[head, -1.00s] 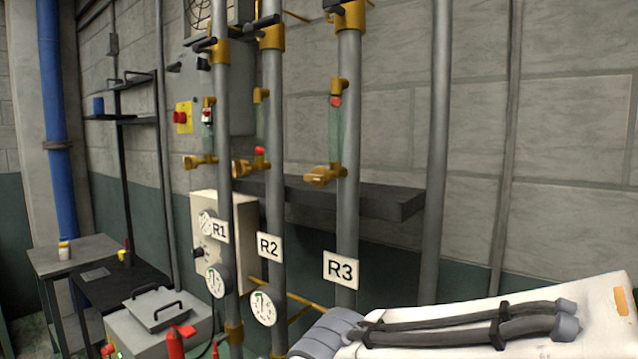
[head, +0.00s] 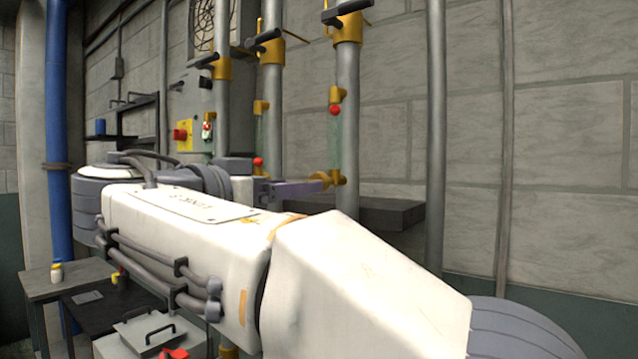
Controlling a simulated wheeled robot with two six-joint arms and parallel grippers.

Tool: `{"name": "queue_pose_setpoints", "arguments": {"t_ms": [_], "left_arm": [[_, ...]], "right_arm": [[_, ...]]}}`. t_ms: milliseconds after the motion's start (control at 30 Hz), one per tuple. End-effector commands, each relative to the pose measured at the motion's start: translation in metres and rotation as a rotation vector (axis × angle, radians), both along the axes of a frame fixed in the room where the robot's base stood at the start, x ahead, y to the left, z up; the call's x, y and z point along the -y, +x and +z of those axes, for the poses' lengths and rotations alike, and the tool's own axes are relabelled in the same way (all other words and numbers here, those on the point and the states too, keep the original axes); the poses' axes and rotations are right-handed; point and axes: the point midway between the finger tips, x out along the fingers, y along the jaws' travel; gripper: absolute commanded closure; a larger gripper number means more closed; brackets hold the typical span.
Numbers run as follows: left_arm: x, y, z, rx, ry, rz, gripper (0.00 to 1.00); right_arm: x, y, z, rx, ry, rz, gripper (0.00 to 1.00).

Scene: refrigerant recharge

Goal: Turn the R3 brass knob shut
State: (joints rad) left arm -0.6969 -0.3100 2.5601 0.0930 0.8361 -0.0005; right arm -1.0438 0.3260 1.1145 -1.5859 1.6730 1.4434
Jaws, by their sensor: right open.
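The R3 brass knob (head: 322,177) sits at the foot of a sight glass on the R3 pipe (head: 348,130). A red ball (head: 335,110) shows at the top of that glass. My right arm crosses the lower picture, and its right gripper (head: 316,187) points right, with a purple-grey finger at the knob. The gripper is open; I cannot tell whether it touches the knob. The finger and wrist partly cover the knob's near side. The R3 label is hidden behind my arm. My left gripper is out of view.
The R2 pipe (head: 273,90) and R1 pipe (head: 222,110) stand to the left, with valve handles above. A dark shelf (head: 390,213) is behind R3.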

Motion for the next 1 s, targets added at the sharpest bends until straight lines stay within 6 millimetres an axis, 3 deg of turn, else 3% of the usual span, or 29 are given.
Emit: {"name": "queue_pose_setpoints", "arguments": {"t_ms": [333, 767, 867, 967, 1000], "left_arm": [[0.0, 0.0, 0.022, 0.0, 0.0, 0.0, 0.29], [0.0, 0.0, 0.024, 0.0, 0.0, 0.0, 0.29], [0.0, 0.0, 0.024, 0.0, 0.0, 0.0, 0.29], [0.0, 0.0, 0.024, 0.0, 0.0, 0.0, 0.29], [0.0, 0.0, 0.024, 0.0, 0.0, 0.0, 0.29]], "right_arm": [[0.036, 0.049, 0.002, -0.003, -0.003, -0.001, 0.29], [0.043, 0.059, 0.0, -0.003, -0.001, 0.002, 0.29], [0.042, 0.059, 0.0, -0.003, -0.001, 0.002, 0.59], [0.042, 0.059, 0.0, -0.003, -0.001, 0.002, 0.97], [0.042, 0.059, 0.0, -0.003, -0.001, 0.002, 1.0]]}}
